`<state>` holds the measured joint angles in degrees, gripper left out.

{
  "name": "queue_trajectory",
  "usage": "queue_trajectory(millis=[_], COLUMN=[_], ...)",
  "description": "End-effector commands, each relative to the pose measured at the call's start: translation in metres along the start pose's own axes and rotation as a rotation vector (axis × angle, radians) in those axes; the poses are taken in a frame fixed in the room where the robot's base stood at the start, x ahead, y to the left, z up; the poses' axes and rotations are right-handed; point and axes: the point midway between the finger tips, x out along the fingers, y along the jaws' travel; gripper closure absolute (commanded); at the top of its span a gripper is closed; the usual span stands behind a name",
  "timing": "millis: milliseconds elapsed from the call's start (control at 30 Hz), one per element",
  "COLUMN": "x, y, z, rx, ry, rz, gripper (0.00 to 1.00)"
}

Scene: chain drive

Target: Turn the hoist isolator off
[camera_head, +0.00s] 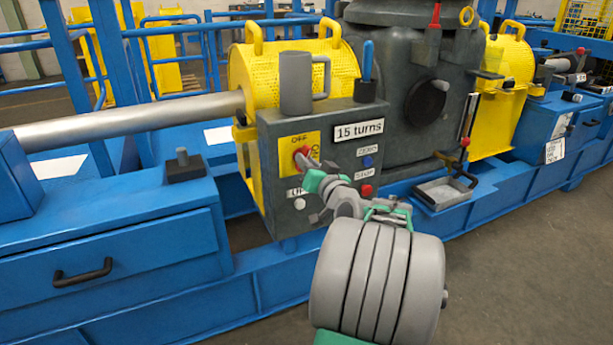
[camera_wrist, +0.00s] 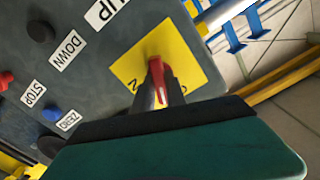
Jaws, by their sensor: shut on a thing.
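The hoist isolator is a red rotary handle (camera_wrist: 154,70) on a yellow plate (camera_wrist: 190,57), which also shows in the head view (camera_head: 285,151) on the front of a grey control box (camera_head: 264,207). The plate carries OFF at its top and ON at its right side in the head view. My gripper (camera_head: 309,168) is at the plate, its fingers shut on the red handle; in the wrist view the fingers (camera_wrist: 160,88) stand on either side of it. The fingers and wrist hide part of the handle and lettering, so its exact angle is hard to tell.
Blue ZERO (camera_head: 367,161) and red STOP (camera_head: 366,190) buttons sit right of the plate; the UP button (camera_head: 299,204) is below. A grey mug (camera_head: 296,83) and a blue-handled tool (camera_head: 367,62) stand on the box. A steel shaft (camera_head: 130,117) runs left.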

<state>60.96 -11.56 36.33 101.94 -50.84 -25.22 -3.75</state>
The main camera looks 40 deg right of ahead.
Motion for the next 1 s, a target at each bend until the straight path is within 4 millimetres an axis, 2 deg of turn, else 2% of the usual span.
queue_trajectory(millis=[33,500,1000], x=[-0.0001,0.0001,0.0001], y=[0.0023,0.0007,0.0000], z=[0.0075,0.0029,0.0012], rx=[-0.042,-0.361,-0.433], ry=[0.000,-0.001,-0.003], rz=[-0.002,-0.001,-0.001], gripper=[1.00,1.00,1.00])
